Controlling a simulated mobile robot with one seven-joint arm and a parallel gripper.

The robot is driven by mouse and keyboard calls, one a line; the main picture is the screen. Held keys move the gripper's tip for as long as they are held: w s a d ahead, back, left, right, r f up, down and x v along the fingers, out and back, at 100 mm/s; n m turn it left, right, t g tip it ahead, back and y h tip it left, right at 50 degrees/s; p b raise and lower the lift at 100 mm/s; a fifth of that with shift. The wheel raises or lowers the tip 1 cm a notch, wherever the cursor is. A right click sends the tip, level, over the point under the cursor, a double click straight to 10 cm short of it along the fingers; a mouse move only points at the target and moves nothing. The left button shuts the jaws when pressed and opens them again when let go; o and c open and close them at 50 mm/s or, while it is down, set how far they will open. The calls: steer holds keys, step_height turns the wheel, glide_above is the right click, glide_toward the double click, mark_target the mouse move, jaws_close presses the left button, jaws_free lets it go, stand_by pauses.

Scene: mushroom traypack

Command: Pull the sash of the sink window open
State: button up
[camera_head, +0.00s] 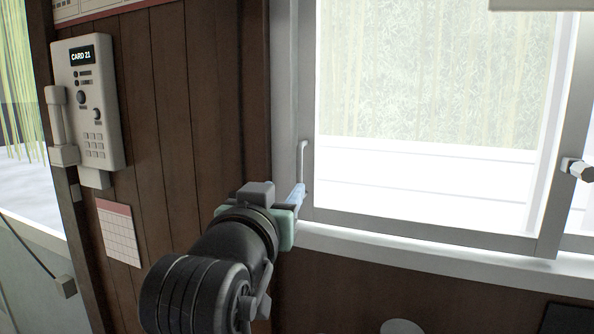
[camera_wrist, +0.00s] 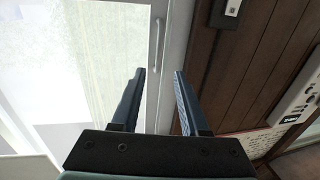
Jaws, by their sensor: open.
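The window sash (camera_head: 420,228) is a pale grey frame around a bright pane; its left stile stands close to the left jamb. A slim pale vertical handle (camera_head: 303,158) sits on that stile. It also shows in the wrist view (camera_wrist: 155,45). My gripper (camera_head: 299,190) is at the sash's left edge, around the handle's lower end in the head view.
A white wall phone (camera_head: 88,105) and a paper calendar (camera_head: 118,233) hang on the brown plank wall (camera_head: 180,100) to the left. A latch (camera_head: 576,170) is on the right stile. The window sill (camera_head: 440,258) runs below the sash. A round pale object (camera_head: 401,326) shows at the bottom.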

mark_target(299, 170)
steer(key=w+p, duration=0.1)
steer(key=w, duration=0.2)
steer(key=w+d+p, duration=0.1)
steer(key=w, duration=0.2)
steer(key=w+d+p, duration=0.1)
steer(key=w+p, duration=0.1)
steer(key=w, duration=0.1)
steer(key=shift+w+r, duration=0.2)
steer(key=shift+w, duration=0.05)
steer(key=shift+w+d+f, duration=0.1)
steer(key=shift+w+d, duration=0.1)
steer(key=shift+w, duration=0.6)
steer(key=shift+c, duration=0.3)
jaws_close()
